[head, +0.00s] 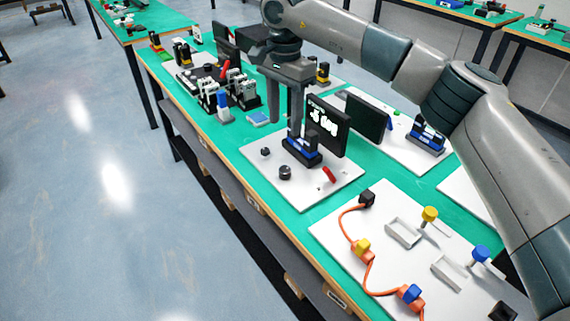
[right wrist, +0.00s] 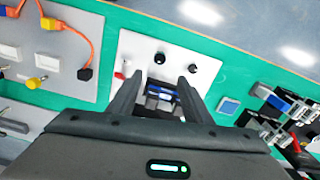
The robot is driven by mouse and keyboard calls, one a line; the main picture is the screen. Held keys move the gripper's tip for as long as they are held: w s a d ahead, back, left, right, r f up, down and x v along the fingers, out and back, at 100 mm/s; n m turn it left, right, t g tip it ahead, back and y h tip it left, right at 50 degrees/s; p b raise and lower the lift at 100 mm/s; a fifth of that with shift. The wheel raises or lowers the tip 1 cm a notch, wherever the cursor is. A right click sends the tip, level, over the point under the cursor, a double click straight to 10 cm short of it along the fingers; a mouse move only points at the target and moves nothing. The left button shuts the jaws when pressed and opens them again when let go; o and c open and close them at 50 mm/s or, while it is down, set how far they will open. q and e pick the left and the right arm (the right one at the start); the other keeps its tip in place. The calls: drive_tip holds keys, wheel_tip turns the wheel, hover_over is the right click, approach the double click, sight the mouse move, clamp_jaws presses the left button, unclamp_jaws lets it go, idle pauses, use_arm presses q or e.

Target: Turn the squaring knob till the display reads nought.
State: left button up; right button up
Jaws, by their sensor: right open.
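A white board (head: 258,178) on the green bench holds a black display (head: 330,124) with white characters; they end in "deg", and the figure is too blurred to read surely. A larger black knob (head: 285,172) and a smaller one (head: 265,152) stand at its front; which is the squaring knob I cannot tell. The larger (right wrist: 159,58) and smaller (right wrist: 190,68) also show in the right wrist view. A blue-and-black mini conveyor (head: 302,151) sits behind them. My right gripper (head: 297,133) is open, pointing down over the conveyor, apart from both knobs. My left gripper is out of view.
A red lever (head: 328,174) stands right of the larger knob. Another white board (head: 335,232) with an orange cable (head: 347,225) lies nearer. Black-and-white devices (head: 240,88) and a blue pad (head: 257,119) lie to the left. A second dark screen (head: 367,117) stands behind.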

sight(285, 169)
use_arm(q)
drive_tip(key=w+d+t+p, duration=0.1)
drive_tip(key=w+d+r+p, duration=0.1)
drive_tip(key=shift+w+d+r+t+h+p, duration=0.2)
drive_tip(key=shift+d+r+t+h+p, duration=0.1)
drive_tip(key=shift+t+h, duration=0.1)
use_arm(e)
wheel_tip(285, 169, down, 15)
drive_tip(key=shift+f, duration=0.1)
drive_tip(key=c, duration=1.1)
drive_tip(key=shift+o, duration=0.2)
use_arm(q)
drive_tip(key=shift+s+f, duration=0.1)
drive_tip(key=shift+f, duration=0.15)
